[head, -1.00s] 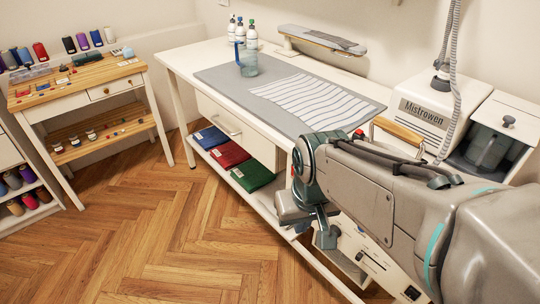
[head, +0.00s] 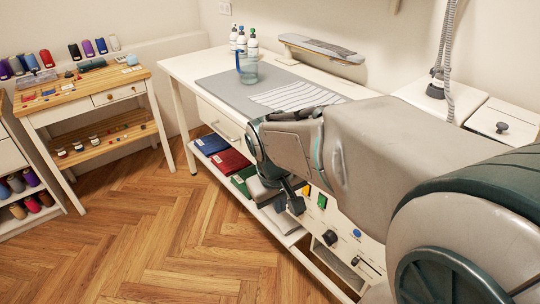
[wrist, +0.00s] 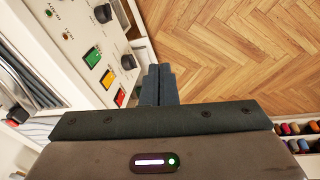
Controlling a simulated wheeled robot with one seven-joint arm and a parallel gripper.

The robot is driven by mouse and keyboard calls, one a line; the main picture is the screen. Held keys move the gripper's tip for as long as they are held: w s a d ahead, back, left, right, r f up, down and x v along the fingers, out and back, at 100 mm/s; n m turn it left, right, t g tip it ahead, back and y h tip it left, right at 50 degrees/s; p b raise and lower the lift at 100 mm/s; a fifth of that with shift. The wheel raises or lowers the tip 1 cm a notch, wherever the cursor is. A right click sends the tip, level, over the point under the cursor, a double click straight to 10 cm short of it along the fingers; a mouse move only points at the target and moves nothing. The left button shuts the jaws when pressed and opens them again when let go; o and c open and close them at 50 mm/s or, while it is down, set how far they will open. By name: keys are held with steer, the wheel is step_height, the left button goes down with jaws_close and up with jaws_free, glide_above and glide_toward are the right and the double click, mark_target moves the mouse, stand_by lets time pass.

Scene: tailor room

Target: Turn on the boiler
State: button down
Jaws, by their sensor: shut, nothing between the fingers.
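The boiler is a white unit beside the table; its control panel (head: 345,246) faces the floor side, below my arm. The panel also shows at the left in the wrist view (wrist: 78,22). It carries a green switch (wrist: 92,58), a yellow switch (wrist: 107,78), a red switch (wrist: 119,97) and black knobs (wrist: 103,13) (wrist: 127,62). Small indicator dots sit at its upper left; whether they are lit is unclear. My gripper (wrist: 158,72) is shut and empty, its dark fingertips beside the panel, near a knob. In the head view my gripper (head: 297,206) is partly hidden by my arm.
A wooden-topped sewing table (head: 85,85) stands at the left. The parquet floor (head: 170,240) between is clear.

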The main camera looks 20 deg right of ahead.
mark_target(306, 189)
steer(key=w+d+f+n+h, duration=0.2)
steer(key=w+d, duration=0.3)
steer(key=w, duration=0.5)
steer(key=shift+f, duration=0.15)
steer(key=w+d+f+b, duration=0.1)
steer(key=w+d+f, duration=0.1)
steer(key=d+f, duration=0.4)
steer(key=shift+a+x, duration=0.25)
steer(key=shift+x, duration=1.75)
steer(key=shift+f, duration=0.1)
